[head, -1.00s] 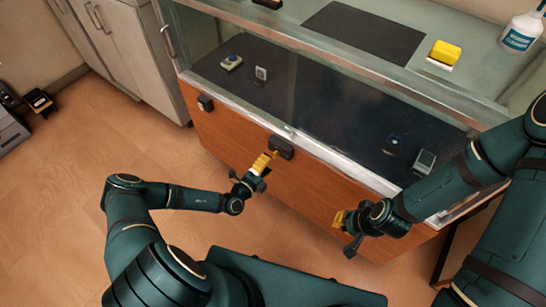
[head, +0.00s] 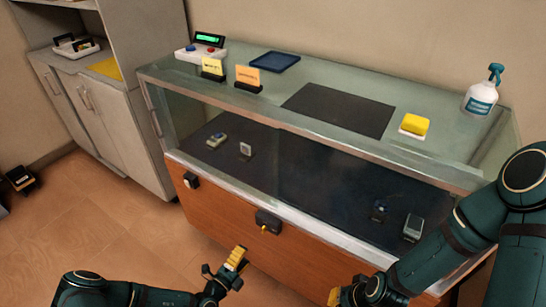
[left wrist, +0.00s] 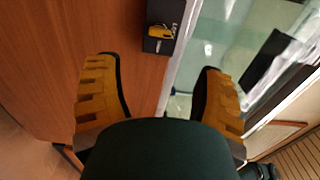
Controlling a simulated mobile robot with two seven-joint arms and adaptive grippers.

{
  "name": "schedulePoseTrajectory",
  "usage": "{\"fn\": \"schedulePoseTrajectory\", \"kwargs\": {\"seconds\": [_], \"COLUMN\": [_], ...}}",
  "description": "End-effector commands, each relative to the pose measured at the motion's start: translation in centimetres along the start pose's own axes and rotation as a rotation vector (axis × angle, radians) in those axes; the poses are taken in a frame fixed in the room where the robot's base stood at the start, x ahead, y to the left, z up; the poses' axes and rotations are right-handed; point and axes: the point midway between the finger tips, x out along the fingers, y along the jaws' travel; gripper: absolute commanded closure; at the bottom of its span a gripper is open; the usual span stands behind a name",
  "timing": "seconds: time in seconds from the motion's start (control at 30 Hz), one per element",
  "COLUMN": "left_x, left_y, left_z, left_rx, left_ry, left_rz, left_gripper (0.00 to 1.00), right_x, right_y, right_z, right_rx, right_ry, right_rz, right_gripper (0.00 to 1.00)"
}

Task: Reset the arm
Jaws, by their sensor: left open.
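My left gripper (head: 235,258) is open and empty, in front of the display case's wooden lower front and a little below the black lock block (head: 268,221). A small yellow piece, like a key, sticks out of this block. In the left wrist view, my open yellow fingers (left wrist: 157,78) stand wide apart. The lock block (left wrist: 158,42) with its yellow piece (left wrist: 160,32) lies beyond them, untouched. My right gripper (head: 346,295) is low in the head view, partly cut off by the frame's bottom edge, so its jaws are unclear.
The glass display case (head: 225,187) holds several small devices. A grey cabinet (head: 115,130) stands left.

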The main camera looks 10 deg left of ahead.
Motion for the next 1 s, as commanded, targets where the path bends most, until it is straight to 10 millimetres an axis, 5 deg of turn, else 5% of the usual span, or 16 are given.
{"fn": "schedulePoseTrajectory", "kwargs": {"seconds": [0.2, 0.37, 0.5, 0.57, 0.73, 0.9, 0.93, 1.0], "left_x": [0.5, -0.1, -4.5, -6.8, -11.5, -11.8, -11.4, -10.4], "left_y": [-0.8, -2.9, -3.8, -3.7, -3.8, -5.6, -6.1, -7.4], "left_z": [-2.3, -10.6, -17.5, -18.9, -18.6, -15.7, -15.3, -14.7], "left_rx": [0.069, 0.368, 0.803, 1.0, 1.588, 2.198, -2.232, -2.116], "left_ry": [0.113, 0.538, 1.038, 1.23, 1.689, 1.962, -1.928, -1.691], "left_rz": [0.001, -0.019, -0.115, -0.183, -0.469, -0.892, 0.946, 0.973], "left_gripper": [0.31, 0.31, 0.31, 0.31, 0.31, 0.31, 0.31, 0.31], "right_x": [0.0, 0.0, 0.0, 0.0, 0.0, 0.0, 0.0, 0.0], "right_y": [0.0, 0.0, 0.0, 0.0, 0.0, 0.0, 0.0, 0.0], "right_z": [0.0, 0.0, 0.0, 0.0, 0.0, 0.0, 0.0, 0.0], "right_rx": [0.0, 0.0, 0.0, 0.0, 0.0, 0.0, 0.0, 0.0], "right_ry": [0.0, 0.0, 0.0, 0.0, 0.0, 0.0, 0.0, 0.0], "right_rz": [0.0, 0.0, 0.0, 0.0, 0.0, 0.0, 0.0, 0.0], "right_gripper": [1.0, 1.0, 1.0, 1.0, 1.0, 1.0, 1.0, 1.0]}}
